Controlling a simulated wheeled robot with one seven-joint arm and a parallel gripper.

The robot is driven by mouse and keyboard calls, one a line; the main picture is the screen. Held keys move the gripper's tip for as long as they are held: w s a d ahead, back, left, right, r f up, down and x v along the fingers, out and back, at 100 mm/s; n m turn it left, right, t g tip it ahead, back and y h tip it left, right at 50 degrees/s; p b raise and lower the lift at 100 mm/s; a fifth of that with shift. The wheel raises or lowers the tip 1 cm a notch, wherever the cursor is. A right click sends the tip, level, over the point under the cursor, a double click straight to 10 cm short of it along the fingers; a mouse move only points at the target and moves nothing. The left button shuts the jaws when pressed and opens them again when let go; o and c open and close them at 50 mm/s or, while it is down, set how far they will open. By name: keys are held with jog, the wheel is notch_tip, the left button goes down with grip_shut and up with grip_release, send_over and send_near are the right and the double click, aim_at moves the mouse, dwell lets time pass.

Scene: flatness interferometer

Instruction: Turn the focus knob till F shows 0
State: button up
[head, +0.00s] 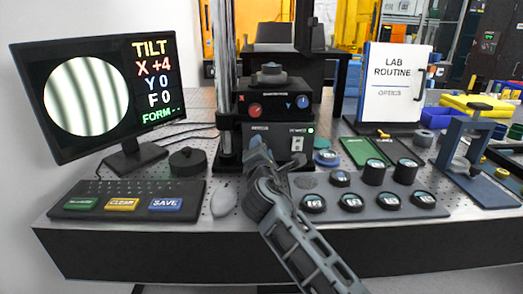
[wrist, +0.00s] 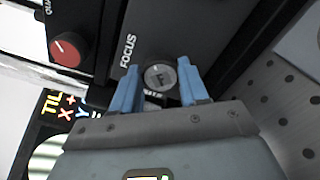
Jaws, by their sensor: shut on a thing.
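The focus knob (wrist: 160,77) is a round grey knob marked F beside the word FOCUS in the wrist view. My gripper (wrist: 156,88) has its two blue fingers on either side of the knob, shut on it. In the head view my gripper (head: 257,150) is at the front of the black interferometer (head: 285,140), and it hides the knob. The monitor (head: 100,92) shows TILT X +4, Y 0, F 0 and FORM with dashes. Its round picture holds nearly upright dark and light fringes.
A red knob (head: 255,108) and a blue knob (head: 302,102) sit higher on the instrument. A keyboard (head: 128,196) and a grey mouse (head: 224,201) lie at left. Several black round pieces stand at right, near a LAB ROUTINE sign (head: 393,85).

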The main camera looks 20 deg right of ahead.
jog(key=o, duration=1.1)
jog(key=shift+c, duration=0.2)
jog(key=shift+v, duration=3.9)
